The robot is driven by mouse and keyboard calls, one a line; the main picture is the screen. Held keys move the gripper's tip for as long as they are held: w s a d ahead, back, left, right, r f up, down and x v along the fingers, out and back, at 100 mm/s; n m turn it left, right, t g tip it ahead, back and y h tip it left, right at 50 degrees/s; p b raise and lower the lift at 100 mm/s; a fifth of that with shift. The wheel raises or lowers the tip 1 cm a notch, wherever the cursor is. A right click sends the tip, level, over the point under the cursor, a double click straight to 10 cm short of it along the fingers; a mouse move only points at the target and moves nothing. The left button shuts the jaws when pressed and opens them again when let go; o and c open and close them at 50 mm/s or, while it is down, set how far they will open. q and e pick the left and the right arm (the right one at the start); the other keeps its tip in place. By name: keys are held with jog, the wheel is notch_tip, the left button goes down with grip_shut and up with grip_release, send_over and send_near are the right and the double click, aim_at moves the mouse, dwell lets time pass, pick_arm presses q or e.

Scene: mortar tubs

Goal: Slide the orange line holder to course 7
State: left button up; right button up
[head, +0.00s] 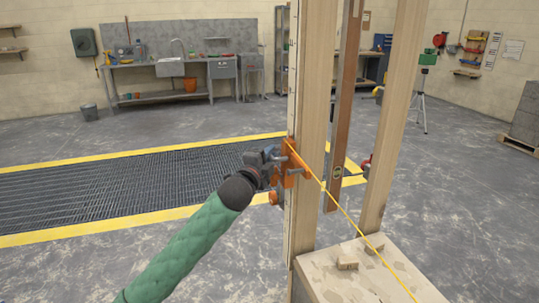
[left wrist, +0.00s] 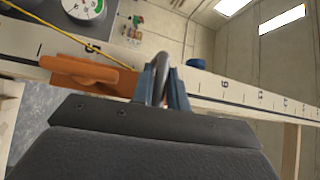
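The orange line holder (head: 290,160) sits on the pale marked staff (head: 292,75) fixed along the timber post. A yellow line (head: 345,212) runs from it down to the right. In the left wrist view the holder (left wrist: 88,75) lies across the staff (left wrist: 230,88), just left of the fingers. My left gripper (head: 268,160) is at the holder's left side. Its fingers (left wrist: 162,88) are close together around a narrow grey part that looks like the holder's grip. The staff's course numbers are too small or blurred to read surely. My right gripper is not in view.
A wooden level (head: 343,110) and a second post (head: 395,110) stand right of the holder. A block-like base (head: 365,280) with small pieces on it is below. A yellow-edged floor grate (head: 110,185) lies left. A workbench (head: 165,70) stands at the back.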

pick_arm(q)
jog(key=o, duration=0.3)
jog(key=shift+s, duration=0.15)
jog(key=shift+s+a+f, duration=0.1)
jog(key=shift+s+a, duration=0.1)
jog(key=shift+s, duration=0.1)
jog(key=b+v, duration=0.1)
jog(key=v, duration=0.5)
jog(key=shift+s+a, duration=0.25)
jog(key=shift+s, duration=0.15)
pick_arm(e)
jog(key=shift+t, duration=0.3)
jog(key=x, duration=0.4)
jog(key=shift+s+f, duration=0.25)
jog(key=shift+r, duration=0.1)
